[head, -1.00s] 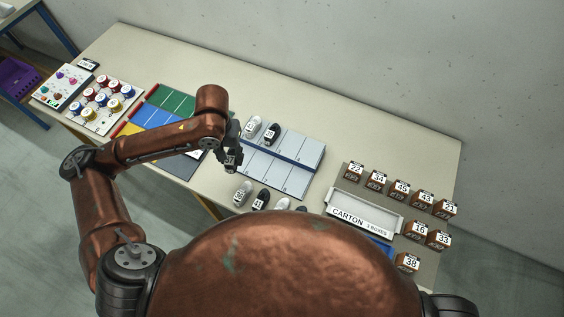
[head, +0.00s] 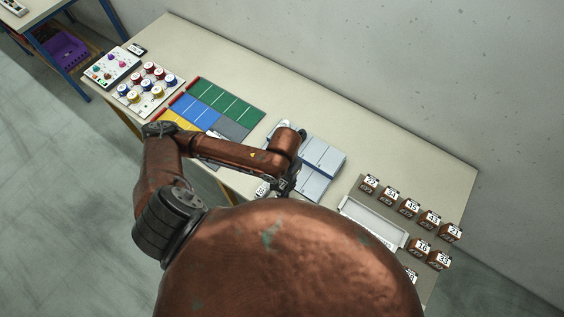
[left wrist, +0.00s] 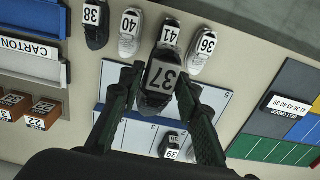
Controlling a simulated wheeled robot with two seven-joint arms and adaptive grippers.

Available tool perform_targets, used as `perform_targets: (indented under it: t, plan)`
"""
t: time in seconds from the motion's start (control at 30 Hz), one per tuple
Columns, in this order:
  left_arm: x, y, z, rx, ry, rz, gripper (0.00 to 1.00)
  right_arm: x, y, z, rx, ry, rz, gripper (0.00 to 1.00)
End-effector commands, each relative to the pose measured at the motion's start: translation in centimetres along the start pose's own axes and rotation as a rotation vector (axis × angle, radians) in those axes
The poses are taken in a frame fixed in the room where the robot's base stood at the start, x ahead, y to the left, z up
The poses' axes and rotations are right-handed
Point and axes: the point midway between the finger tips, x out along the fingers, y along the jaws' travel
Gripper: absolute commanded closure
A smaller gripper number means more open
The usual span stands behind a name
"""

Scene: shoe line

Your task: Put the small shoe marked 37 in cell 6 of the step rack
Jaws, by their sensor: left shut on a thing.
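The small dark shoe marked 37 (left wrist: 160,75) is between the fingers of my left gripper (left wrist: 158,92), which is shut on it. In the head view my left gripper (head: 281,187) is at the front edge of the step rack (head: 322,157), and the shoe in it cannot be made out. A cell number 5 is readable; cell 6 cannot be made out. My right gripper is not in view.
Shoes marked 38 (left wrist: 96,25), 40 (left wrist: 130,32), 41 (left wrist: 170,34) and 36 (left wrist: 203,48) stand in a row close to the held shoe. A carton tray (head: 372,224) and several numbered boxes (head: 409,207) are to the right. Coloured mats (head: 226,102) lie left of the rack.

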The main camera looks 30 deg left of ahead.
Motion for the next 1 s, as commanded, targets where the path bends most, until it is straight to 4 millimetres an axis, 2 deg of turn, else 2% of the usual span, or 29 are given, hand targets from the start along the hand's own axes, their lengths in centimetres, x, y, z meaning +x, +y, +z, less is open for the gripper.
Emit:
perform_targets:
  t: [0.1, 0.2, 0.27, 0.47, 0.6, 0.8, 1.0]
  plan:
    - [1.3, -0.8, -0.9, 0.000, 0.003, -0.004, 0.94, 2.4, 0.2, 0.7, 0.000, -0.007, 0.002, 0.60]
    - [1.9, -1.6, -1.9, -0.004, 0.001, -0.004, 0.94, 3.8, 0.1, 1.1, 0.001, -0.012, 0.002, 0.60]
    - [2.2, -2.7, -3.0, -0.009, -0.003, -0.006, 0.94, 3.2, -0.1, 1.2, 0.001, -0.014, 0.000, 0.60]
    - [4.0, -5.7, -6.7, -0.008, -0.001, -0.004, 0.94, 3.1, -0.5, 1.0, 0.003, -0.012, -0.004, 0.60]
    - [6.8, -7.0, -8.4, -0.005, -0.003, -0.002, 0.94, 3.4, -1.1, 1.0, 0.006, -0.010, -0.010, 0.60]
    - [9.0, -8.1, -9.9, -0.002, -0.001, -0.002, 0.94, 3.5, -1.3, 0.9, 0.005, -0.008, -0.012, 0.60]
    - [10.0, -8.7, -10.5, -0.003, -0.001, -0.002, 0.94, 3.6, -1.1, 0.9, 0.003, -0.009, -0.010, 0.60]
